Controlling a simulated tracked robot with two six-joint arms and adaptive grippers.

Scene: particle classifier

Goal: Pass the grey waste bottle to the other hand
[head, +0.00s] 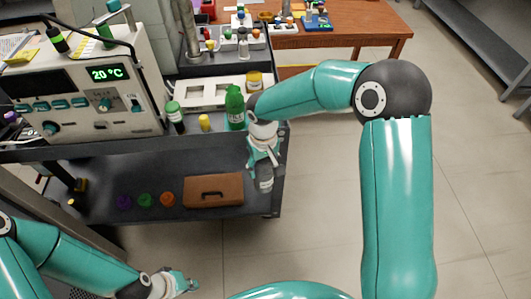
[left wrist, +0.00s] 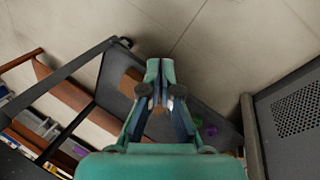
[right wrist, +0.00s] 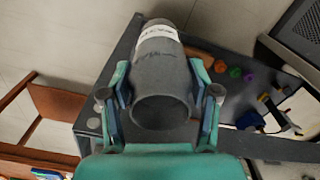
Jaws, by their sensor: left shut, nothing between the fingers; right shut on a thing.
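The grey waste bottle (right wrist: 160,85) is held between the fingers of my right gripper (right wrist: 160,100), with a white label band around it and its round end towards the camera. In the head view my right gripper (head: 264,155) is beside the cart's right end, and the bottle (head: 265,178) hangs below it, partly covered by the fingers. My left gripper (head: 186,284) is low at the bottom of the head view, well apart from the bottle. In the left wrist view its fingers (left wrist: 160,95) are together with nothing between them.
The cart's lower shelf (head: 110,182) carries a brown case (head: 213,191) and purple, green and orange round pieces. Its upper shelf holds a control box (head: 75,85), a white rack (head: 205,92) and a green bottle (head: 235,107). Open floor (head: 300,210) lies right of the cart.

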